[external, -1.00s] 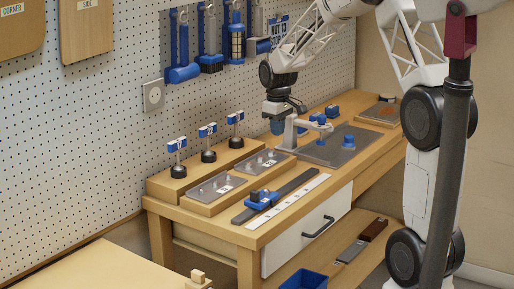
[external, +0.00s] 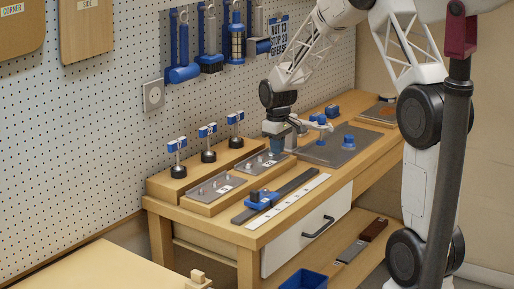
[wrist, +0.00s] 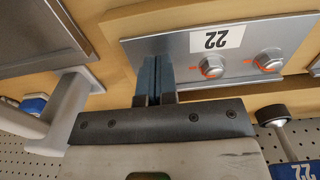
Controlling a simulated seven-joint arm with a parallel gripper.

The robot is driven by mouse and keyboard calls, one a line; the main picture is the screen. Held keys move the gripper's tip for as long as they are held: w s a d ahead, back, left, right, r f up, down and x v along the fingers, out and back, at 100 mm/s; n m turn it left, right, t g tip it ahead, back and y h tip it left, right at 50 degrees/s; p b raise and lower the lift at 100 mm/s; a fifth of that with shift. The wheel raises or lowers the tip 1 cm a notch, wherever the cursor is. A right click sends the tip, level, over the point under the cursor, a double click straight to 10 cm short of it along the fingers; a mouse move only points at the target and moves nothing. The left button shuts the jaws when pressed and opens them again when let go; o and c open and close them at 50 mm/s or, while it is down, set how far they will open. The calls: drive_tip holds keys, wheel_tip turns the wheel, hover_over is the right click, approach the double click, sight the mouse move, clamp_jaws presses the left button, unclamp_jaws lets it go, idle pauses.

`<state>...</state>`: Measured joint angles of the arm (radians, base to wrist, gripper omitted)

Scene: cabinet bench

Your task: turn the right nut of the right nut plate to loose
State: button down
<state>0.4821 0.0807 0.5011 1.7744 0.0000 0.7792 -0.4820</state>
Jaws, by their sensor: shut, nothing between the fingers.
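The right nut plate (external: 252,169) is a grey metal plate on a wooden block, left of my gripper's tip in the external view. In the wrist view the plate (wrist: 192,44) carries a white label reading 22, upside down, and two visible nuts with orange marks: one nut (wrist: 212,66) nearer my fingers and another nut (wrist: 268,60) farther right. My gripper (external: 275,152) is low over the plate's right end. In the wrist view its blue fingers (wrist: 157,62) are together and empty, covering the plate's left part. Anything beneath them, including a further nut, is hidden.
The left nut plate (external: 215,188) lies nearby. A grey arm-like fixture (wrist: 62,118) stands close to my gripper. Flagged posts (external: 208,143) stand behind the plates. A blue clamp-like part (external: 262,199) sits on a dark rail in front.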

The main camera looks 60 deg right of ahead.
sight(281, 156)
drive_tip(key=shift+s+a+f, duration=0.15)
drive_tip(key=shift+s+f, duration=0.1)
drive_tip(key=shift+f, duration=0.6)
drive_tip(key=shift+s+d, duration=0.1)
drive_tip(key=shift+d, duration=0.65)
drive_tip(key=shift+s, duration=0.4)
idle(0.8)
drive_tip(key=shift+d, duration=0.1)
drive_tip(key=shift+w+r, duration=0.15)
drive_tip(key=shift+r, duration=0.65)
drive_tip(key=shift+w+r, duration=0.1)
drive_tip(key=shift+r, duration=0.65)
drive_tip(key=shift+w+r, duration=0.1)
drive_tip(key=shift+r, duration=1.85)
